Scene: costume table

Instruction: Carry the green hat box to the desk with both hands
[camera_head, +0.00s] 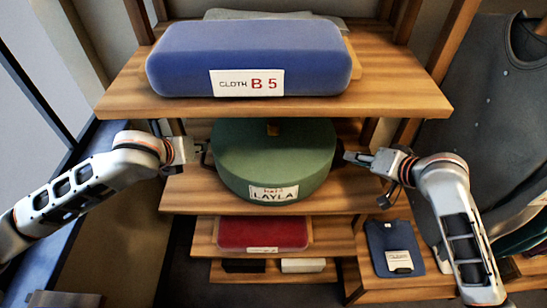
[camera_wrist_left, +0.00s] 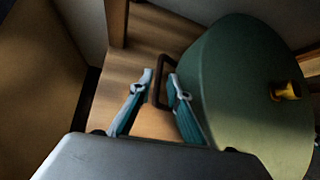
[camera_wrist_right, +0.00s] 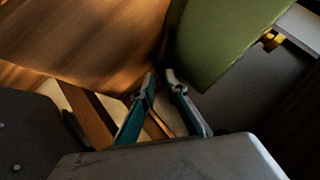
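The green hat box (camera_head: 274,155), round with a white LAYLA label, rests on the middle wooden shelf. My left gripper (camera_head: 204,150) is at its left side. In the left wrist view a dark loop handle (camera_wrist_left: 164,76) on the box's side (camera_wrist_left: 225,85) lies between or just beyond the parted fingertips (camera_wrist_left: 160,84). My right gripper (camera_head: 347,156) is at the box's right side. In the right wrist view its fingertips (camera_wrist_right: 162,80) are apart by a narrow gap, close below the box (camera_wrist_right: 215,40). No handle is clearly visible there. I see no grip on the box.
A blue cloth box (camera_head: 250,50) labelled B 5 sits on the shelf above. A red box (camera_head: 262,233) is on the shelf below. A grey garment (camera_head: 490,110) hangs at the right. No desk is identifiable.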

